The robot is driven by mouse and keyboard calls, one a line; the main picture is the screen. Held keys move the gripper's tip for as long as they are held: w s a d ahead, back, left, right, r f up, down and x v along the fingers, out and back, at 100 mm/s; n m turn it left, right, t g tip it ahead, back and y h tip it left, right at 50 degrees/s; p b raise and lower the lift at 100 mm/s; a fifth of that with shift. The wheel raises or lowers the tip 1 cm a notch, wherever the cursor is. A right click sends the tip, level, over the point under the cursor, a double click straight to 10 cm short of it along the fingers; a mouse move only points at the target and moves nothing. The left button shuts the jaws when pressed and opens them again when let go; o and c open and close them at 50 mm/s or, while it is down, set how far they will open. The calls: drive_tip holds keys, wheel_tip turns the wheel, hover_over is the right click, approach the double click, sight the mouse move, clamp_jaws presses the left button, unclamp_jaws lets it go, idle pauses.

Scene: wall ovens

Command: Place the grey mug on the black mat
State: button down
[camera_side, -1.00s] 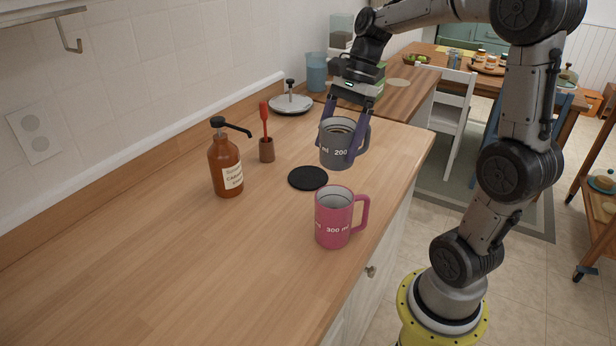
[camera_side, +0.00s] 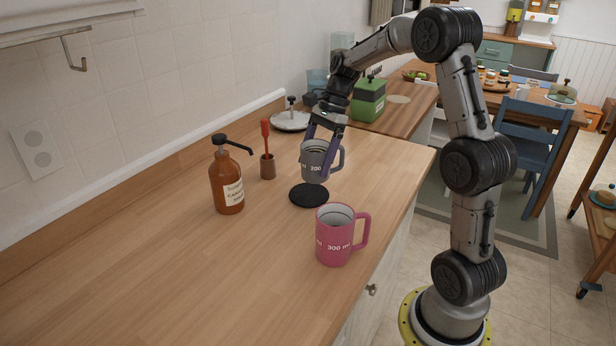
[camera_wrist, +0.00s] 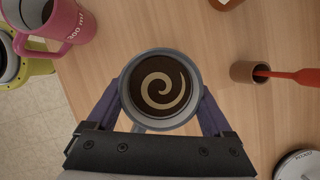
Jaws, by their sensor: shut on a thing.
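The grey mug (camera_side: 315,162) is upright between the two fingers of my gripper (camera_side: 324,150), which is shut on it. In the side view the mug appears just above the far part of the black mat (camera_side: 309,196), with its handle to the right. Whether its base touches the mat I cannot tell. In the wrist view the grey mug (camera_wrist: 160,90) shows from above, with a dark inside and a cream spiral, between the fingers of my gripper (camera_wrist: 160,98). The mat is hidden in that view.
A pink mug (camera_side: 335,236) stands in front of the mat. A brown pump bottle (camera_side: 227,183) stands to the left. A brown cup (camera_side: 267,168) with a red-handled tool stands behind, near a round lid (camera_side: 291,121). The wooden counter (camera_side: 180,265) is clear at front left.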

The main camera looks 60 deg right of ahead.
drive_tip(key=shift+w+d+f, duration=0.25)
drive_tip(key=shift+w+f, duration=0.3)
drive_tip(key=shift+f, duration=0.15)
drive_tip(key=shift+w+d+f, duration=0.2)
drive_tip(key=shift+w+f, duration=0.35)
drive_tip(key=shift+f, duration=0.1)
drive_tip(key=shift+w+d+f, duration=0.1)
drive_tip(key=shift+w+f, duration=0.05)
drive_tip(key=shift+f, duration=0.8)
drive_tip(key=shift+w+f, duration=0.1)
drive_tip(key=shift+f, duration=0.8)
drive_tip(key=shift+f, duration=0.15)
unclamp_jaws()
